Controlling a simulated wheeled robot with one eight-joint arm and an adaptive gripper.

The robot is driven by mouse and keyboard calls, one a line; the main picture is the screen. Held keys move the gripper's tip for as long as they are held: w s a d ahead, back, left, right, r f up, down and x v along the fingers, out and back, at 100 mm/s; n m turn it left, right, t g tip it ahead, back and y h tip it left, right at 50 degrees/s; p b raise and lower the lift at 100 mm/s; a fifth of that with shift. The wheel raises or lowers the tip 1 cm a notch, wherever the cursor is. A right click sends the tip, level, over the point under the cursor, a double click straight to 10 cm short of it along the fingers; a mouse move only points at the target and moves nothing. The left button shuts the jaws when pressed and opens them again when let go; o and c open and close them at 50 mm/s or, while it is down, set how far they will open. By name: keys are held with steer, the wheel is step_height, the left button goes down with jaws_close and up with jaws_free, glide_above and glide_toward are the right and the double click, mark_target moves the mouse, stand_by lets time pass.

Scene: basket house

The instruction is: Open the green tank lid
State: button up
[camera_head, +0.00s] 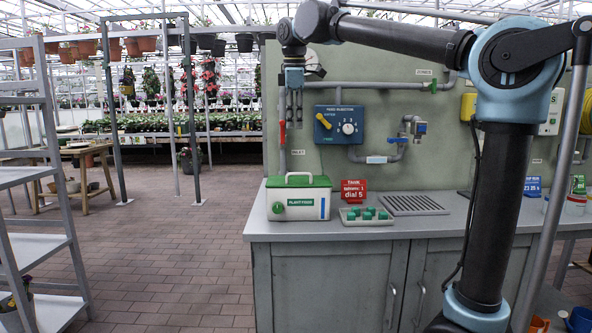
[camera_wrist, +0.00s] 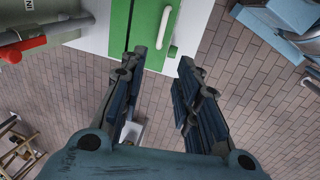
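The green tank lid (camera_head: 300,183) sits shut on a white tank (camera_head: 308,205) on the grey counter, with a pale handle (camera_head: 298,174) along its top. In the wrist view, the lid (camera_wrist: 118,28) shows at the top, left of centre, with its pale handle (camera_wrist: 163,28) just beyond my fingers. My gripper (camera_head: 292,122) points down above the tank, clearly apart from the lid. In the wrist view my gripper (camera_wrist: 163,72) has its two dark fingers spread, with nothing held between them.
A tray of green-topped items (camera_head: 366,216) and a red sign (camera_head: 354,191) stand right of the tank. A red-handled pipe (camera_head: 283,134) runs down the panel behind my gripper. A blue box with a yellow lever (camera_head: 339,125) is on the panel.

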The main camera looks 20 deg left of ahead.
steer(key=w+f, duration=0.1)
steer(key=f, duration=0.4)
steer(key=w+f, duration=0.1)
steer(key=f, duration=0.4)
steer(key=w+f, duration=0.1)
steer(key=f, duration=0.5)
steer(key=shift+a+f, duration=0.1)
steer(key=shift+a, duration=0.25)
jaws_close()
